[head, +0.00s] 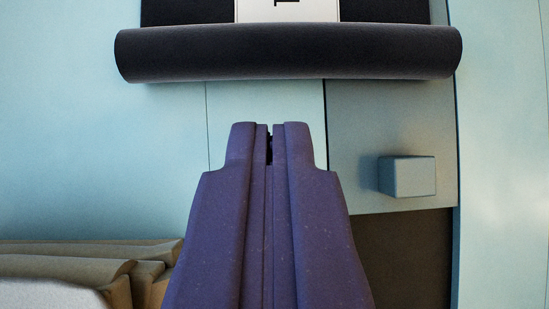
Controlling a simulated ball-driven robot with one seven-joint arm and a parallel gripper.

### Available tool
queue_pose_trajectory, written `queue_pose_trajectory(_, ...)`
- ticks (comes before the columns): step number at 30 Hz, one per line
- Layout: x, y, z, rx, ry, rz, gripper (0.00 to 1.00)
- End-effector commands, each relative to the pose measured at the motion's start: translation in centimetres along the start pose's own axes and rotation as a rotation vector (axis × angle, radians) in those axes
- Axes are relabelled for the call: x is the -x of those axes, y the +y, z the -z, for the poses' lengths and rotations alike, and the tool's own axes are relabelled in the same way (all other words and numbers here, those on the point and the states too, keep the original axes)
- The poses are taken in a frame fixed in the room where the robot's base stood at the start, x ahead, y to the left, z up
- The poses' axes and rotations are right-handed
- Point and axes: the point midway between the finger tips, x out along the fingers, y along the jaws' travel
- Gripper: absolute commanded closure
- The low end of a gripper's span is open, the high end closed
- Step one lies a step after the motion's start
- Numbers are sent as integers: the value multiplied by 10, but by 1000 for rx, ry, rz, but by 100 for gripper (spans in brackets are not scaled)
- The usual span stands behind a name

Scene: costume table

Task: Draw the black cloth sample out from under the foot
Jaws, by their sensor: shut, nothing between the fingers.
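My gripper (269,130) is purple, in the lower middle of the head view, with its fingers shut and nothing between them. Beyond its tips lies a thick black roll (288,54), running across the top of the view, apart from the fingertips in the picture. Behind the roll are flat black areas (385,10) on both sides of a white piece with a black mark (270,9); these are cut off by the top edge. I cannot tell which black part is the cloth sample. No foot can be made out.
A grey-blue panel (390,115) with a square knob (407,176) is right of my gripper, above a dark brown area (405,255). Tan folded pieces (75,272) and a pale rounded thing (45,295) are at lower left. The pale blue surface (95,170) at left is bare.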

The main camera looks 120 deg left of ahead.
Motion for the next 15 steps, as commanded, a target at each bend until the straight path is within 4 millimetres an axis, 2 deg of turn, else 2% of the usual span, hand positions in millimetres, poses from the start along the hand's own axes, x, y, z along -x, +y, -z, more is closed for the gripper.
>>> queue_pose_trajectory(1, -9, 0, 8, -4, 0, -1, 100)
queue_pose_trajectory(7, -26, 0, 33, -1, 0, -1, 100)
queue_pose_trajectory(9, -33, 0, 25, 2, 0, 0, 100)
queue_pose_trajectory(15, -36, 0, 21, 3, -1, -1, 100)
